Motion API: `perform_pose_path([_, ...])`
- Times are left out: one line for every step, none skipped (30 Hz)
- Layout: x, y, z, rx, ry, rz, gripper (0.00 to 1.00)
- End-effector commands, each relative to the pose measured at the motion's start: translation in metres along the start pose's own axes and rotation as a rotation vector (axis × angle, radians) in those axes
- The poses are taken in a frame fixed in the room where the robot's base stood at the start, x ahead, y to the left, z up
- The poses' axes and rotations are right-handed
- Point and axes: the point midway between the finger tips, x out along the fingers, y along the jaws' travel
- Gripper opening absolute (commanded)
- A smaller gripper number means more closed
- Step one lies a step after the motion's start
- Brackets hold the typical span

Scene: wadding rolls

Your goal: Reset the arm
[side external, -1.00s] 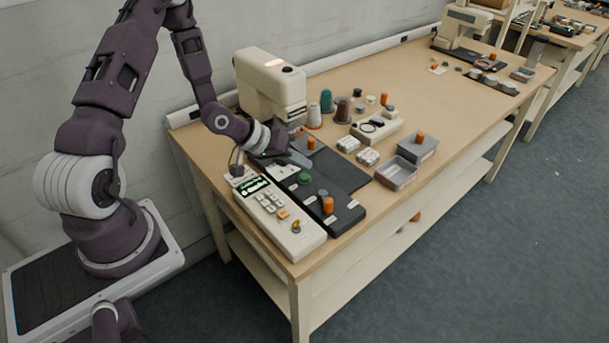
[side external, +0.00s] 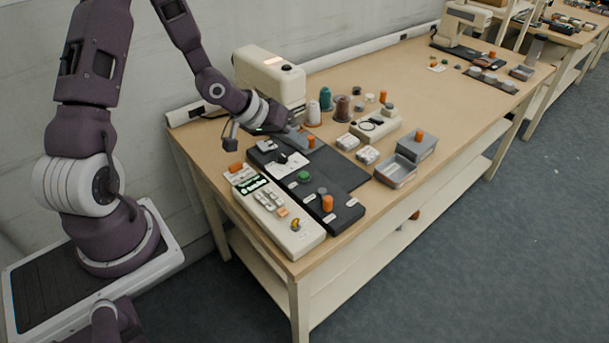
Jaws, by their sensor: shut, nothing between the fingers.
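My gripper (side external: 300,138) is shut and empty. It is above the back part of the dark sewing-machine bed, beside the cream machine head (side external: 270,80). Its fingertips are small here, and I cannot tell their exact height over the bed. A small orange roll (side external: 311,141) shows right by the fingertips; I cannot tell whether they touch. Another orange roll (side external: 327,203) stands upright on the black panel (side external: 345,214). A third orange piece (side external: 235,169) is at the back end of the cream keypad console (side external: 285,228).
Thread spools (side external: 342,108) stand behind the bed. Grey bins (side external: 396,171), small white boxes (side external: 367,155) and a cream box with a black loop (side external: 375,125) are to the right. The table's right middle (side external: 450,110) is mostly clear. Another machine stands at the far end.

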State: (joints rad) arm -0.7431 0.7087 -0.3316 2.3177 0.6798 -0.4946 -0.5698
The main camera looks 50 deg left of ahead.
Motion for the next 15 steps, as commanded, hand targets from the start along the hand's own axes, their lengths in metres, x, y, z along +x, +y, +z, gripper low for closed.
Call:
perform_pose_path([-0.014,0.006,-0.007,0.074,-0.003,-0.058,0.00])
perform_pose_path([-0.026,0.009,-0.010,0.125,-0.011,-0.107,0.00])
perform_pose_path([-0.045,0.014,-0.013,0.190,-0.021,-0.178,0.00])
perform_pose_path([-0.062,0.019,-0.016,0.235,-0.026,-0.228,0.00])
perform_pose_path([-0.080,0.025,-0.016,0.272,-0.032,-0.275,0.00])
perform_pose_path([-0.105,0.033,-0.015,0.312,-0.038,-0.326,0.00])
perform_pose_path([-0.124,0.040,-0.012,0.336,-0.042,-0.358,0.00])
perform_pose_path([-0.143,0.048,-0.008,0.354,-0.046,-0.382,0.00])
perform_pose_path([-0.168,0.058,0.002,0.374,-0.053,-0.404,0.00])
perform_pose_path([-0.186,0.066,0.011,0.385,-0.060,-0.410,0.00])
perform_pose_path([-0.203,0.073,0.021,0.394,-0.068,-0.409,0.00])
perform_pose_path([-0.225,0.081,0.037,0.403,-0.081,-0.398,0.00])
perform_pose_path([-0.238,0.087,0.049,0.410,-0.094,-0.382,0.00])
perform_pose_path([-0.251,0.092,0.061,0.417,-0.106,-0.363,0.00])
perform_pose_path([-0.265,0.098,0.077,0.426,-0.122,-0.335,0.00])
